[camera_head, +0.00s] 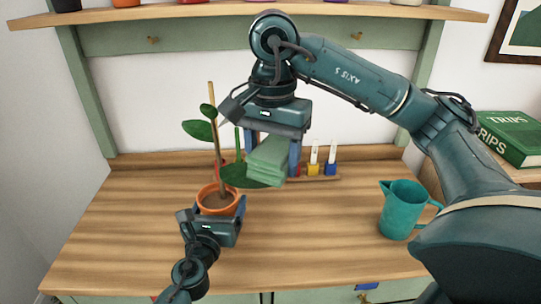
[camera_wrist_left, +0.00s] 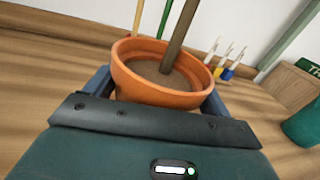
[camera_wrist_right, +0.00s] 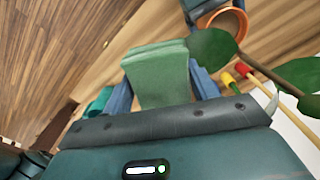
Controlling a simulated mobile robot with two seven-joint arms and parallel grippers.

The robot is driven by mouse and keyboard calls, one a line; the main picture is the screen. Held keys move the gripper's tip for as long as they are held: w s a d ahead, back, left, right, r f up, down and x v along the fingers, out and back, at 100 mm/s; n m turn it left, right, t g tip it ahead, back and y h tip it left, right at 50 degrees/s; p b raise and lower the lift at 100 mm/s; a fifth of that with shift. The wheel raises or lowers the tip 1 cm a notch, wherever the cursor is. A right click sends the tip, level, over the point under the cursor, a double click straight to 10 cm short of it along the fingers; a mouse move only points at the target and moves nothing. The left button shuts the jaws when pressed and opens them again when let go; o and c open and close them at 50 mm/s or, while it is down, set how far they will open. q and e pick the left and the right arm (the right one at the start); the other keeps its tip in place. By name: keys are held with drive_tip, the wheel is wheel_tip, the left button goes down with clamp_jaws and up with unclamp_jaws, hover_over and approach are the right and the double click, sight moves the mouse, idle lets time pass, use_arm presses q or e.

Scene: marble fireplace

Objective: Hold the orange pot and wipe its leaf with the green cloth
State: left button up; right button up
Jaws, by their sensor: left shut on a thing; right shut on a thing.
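The orange pot (camera_head: 218,203) stands on the wooden table with a staked plant in it. My left gripper (camera_head: 217,217) is shut around the pot, with a finger on each side; the pot (camera_wrist_left: 150,88) also fills the middle of the left wrist view. The green cloth (camera_head: 267,160) is folded and held by my right gripper (camera_head: 271,150), above the table and right of the stem. In the right wrist view the cloth (camera_wrist_right: 160,75) sits between the fingers. A large low leaf (camera_head: 245,176) reaches to the cloth's lower edge; whether they touch is unclear. Another leaf (camera_head: 197,129) is higher left.
A teal watering jug (camera_head: 402,210) stands at the right of the table. A small rack with colored-handled tools (camera_head: 322,168) is behind the cloth. A green book (camera_head: 512,137) lies on a box at the right. The table's front middle is clear.

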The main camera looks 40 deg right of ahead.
use_arm(q)
drive_tip(key=shift+r, duration=0.1)
drive_tip(key=o, duration=0.9)
drive_tip(key=shift+o, duration=0.2)
drive_tip(key=shift+s+a, duration=0.4)
drive_tip(key=shift+a, duration=0.1)
drive_tip(key=v, duration=1)
drive_tip(key=shift+s+a, duration=0.25)
drive_tip(key=shift+s, duration=0.1)
